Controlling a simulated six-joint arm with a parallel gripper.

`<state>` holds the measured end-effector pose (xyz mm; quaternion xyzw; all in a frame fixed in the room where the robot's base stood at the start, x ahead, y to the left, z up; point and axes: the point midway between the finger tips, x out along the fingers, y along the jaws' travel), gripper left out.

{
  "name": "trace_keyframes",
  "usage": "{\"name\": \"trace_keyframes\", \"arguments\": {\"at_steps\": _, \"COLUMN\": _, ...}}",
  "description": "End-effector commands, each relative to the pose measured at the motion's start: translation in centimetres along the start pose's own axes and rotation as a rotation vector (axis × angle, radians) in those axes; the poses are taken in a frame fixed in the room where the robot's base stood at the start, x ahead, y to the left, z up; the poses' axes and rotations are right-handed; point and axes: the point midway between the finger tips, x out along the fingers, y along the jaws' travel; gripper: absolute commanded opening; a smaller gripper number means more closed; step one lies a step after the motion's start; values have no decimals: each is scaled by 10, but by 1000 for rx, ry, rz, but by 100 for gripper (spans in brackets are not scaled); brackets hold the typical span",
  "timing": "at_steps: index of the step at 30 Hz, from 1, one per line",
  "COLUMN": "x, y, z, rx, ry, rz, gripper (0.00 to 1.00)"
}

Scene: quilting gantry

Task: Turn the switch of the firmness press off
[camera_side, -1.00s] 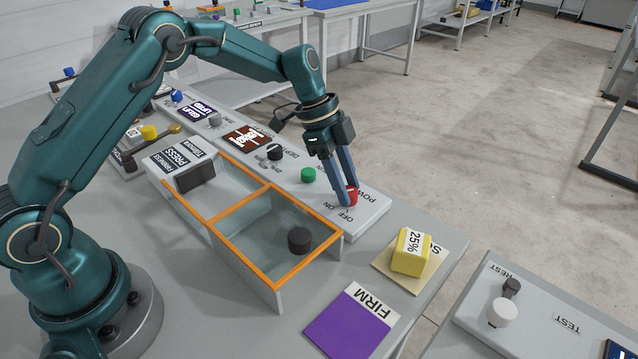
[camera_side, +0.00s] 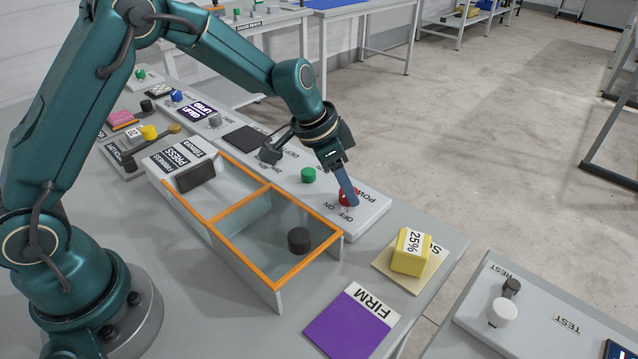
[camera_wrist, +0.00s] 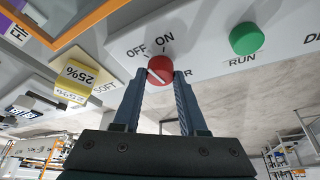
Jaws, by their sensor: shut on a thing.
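The red power knob (camera_side: 343,198) sits at the near end of the firmness press's grey panel (camera_side: 374,211), beside the words OFF, ON and POWER. My gripper (camera_side: 350,203) is shut on this knob, reaching down from above. In the wrist view, my gripper's fingers (camera_wrist: 160,82) stand on both sides of the knob (camera_wrist: 159,66). The knob's white line slants, with its upper end toward the left, on the OFF side. A square display (camera_side: 246,138) farther up the panel is dark and blank.
A green run button (camera_side: 308,175) is beside the knob. An orange-rimmed clear bin (camera_side: 277,271) holds a dark cylinder (camera_side: 299,240). A yellow 25% block (camera_side: 410,252) sits on the soft pad, near a purple firm pad (camera_side: 350,322).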

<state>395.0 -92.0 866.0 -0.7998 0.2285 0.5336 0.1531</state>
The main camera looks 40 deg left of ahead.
Motion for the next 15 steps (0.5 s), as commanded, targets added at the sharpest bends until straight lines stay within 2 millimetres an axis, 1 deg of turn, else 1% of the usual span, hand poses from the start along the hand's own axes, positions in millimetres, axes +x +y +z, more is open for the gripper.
{"name": "trace_keyframes", "arguments": {"at_steps": 6, "x": -1, "y": 1, "z": 0, "rx": -144, "ry": -1, "rz": -62, "gripper": 0}}
{"name": "trace_keyframes", "arguments": {"at_steps": 15, "x": 0, "y": 2, "z": 0, "rx": -276, "ry": -3, "rz": -116, "gripper": 0}}
